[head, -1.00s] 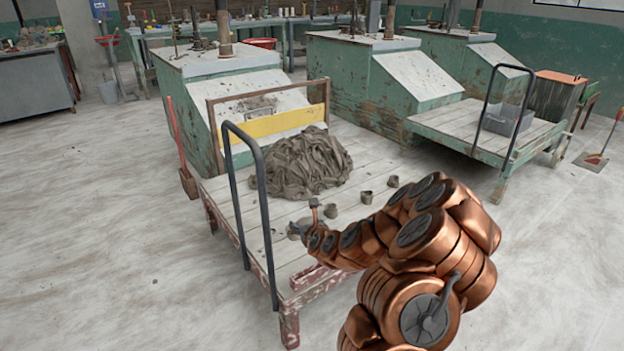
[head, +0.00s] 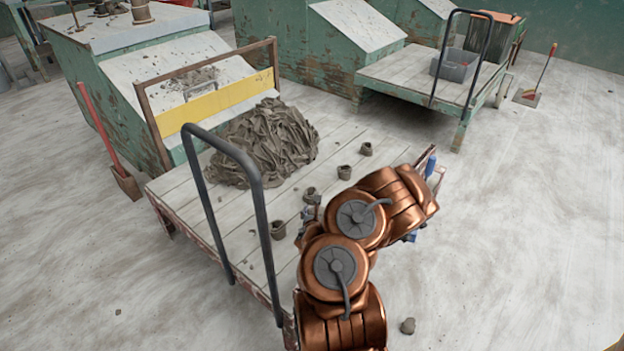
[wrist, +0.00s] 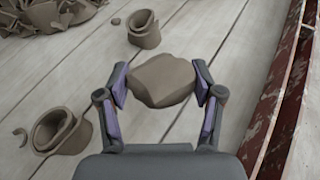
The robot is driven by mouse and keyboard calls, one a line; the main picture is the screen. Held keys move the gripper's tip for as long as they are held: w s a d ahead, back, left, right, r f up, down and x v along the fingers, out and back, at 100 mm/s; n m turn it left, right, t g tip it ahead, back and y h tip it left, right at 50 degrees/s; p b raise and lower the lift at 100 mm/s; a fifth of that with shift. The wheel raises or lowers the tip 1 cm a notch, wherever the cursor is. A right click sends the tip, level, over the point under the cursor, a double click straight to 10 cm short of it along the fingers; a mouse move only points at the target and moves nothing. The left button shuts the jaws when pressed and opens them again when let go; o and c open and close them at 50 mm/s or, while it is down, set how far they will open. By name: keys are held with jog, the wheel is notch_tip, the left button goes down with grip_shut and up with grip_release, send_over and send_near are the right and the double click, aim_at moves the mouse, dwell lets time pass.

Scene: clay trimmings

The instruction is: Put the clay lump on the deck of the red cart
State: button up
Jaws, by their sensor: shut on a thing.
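A rounded grey-brown clay lump (wrist: 160,80) sits between the two fingers of my gripper (wrist: 160,84) in the wrist view, with a pad against each side. The red cart (head: 247,225), with pale deck planks and worn red edges, stands in the middle of the head view. In the wrist view the lump is over its deck (wrist: 215,35), beside a red edge (wrist: 283,110). I cannot tell whether the lump touches the planks. My arm hides most of the gripper and the held lump in the head view.
A heap of clay trimmings (head: 262,145) and several small clay cups (head: 343,172) lie on the deck. A dark handle (head: 255,200) rises at its near end. A small grey lump (head: 408,326) lies on the floor. Another cart (head: 405,72) stands behind; floor at right is open.

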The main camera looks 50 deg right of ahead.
jog(key=d+b, duration=0.1)
jog(key=d, duration=0.3)
jog(key=d+f+b, duration=0.1)
jog(key=d+b, duration=0.1)
jog(key=d, duration=0.2)
jog(key=d+b, duration=0.2)
jog(key=d, duration=0.3)
jog(key=shift+w+d+f, duration=0.1)
jog(key=shift+w+f, duration=0.1)
jog(key=shift+f, duration=0.05)
jog(key=shift+d+b, duration=0.55)
jog(key=shift+d, duration=0.35)
notch_tip(320, 180, down, 4)
jog(key=shift+r+b, duration=0.2)
jog(key=shift+b, duration=1.05)
jog(key=shift+r, duration=0.15)
jog(key=o, duration=1.2)
jog(key=shift+f, duration=0.2)
jog(key=shift+o, duration=0.2)
jog(key=shift+r, duration=0.15)
